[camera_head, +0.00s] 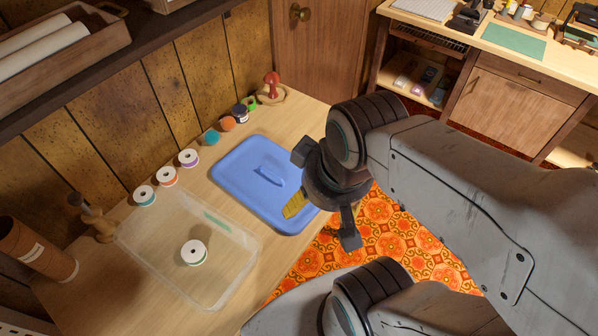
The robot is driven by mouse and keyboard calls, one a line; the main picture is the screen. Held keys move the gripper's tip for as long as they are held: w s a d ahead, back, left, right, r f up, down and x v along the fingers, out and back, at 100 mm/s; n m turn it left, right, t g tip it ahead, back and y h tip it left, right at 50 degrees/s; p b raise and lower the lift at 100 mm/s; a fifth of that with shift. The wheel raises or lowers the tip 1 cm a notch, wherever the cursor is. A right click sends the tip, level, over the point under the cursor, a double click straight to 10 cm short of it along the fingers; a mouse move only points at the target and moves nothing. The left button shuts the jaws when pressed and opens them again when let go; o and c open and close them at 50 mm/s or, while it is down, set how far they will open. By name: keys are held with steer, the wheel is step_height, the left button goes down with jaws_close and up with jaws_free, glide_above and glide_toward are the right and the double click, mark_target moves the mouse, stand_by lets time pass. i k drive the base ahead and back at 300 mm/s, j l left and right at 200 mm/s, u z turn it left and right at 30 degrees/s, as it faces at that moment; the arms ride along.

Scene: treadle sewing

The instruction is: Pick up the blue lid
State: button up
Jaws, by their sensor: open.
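The blue lid (240,178) lies flat on the wooden table, with a raised handle (270,175) near its middle. My gripper (316,216) is at the right edge of the lid, above or beside it; the exact height is hard to tell. Its jaws are open and hold nothing. One dark finger points down at the right, and a yellow part shows over the lid's front right edge. My gripper hides part of the lid's right side.
A clear box (150,262) with a white spool (194,252) in view stands left of the lid. Several thread spools (188,158) line the wall side. A red mushroom-shaped thing (271,85) is at the back. A brown tube (38,250) is at far left. Patterned floor (385,240) lies right of the table.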

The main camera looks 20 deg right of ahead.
mark_target(259, 172)
steer(key=k+j+u, duration=0.1)
steer(key=u, duration=0.85)
steer(key=k+z, duration=0.15)
steer(key=z, duration=0.35)
steer(key=k+z, duration=0.15)
steer(key=z, duration=0.3)
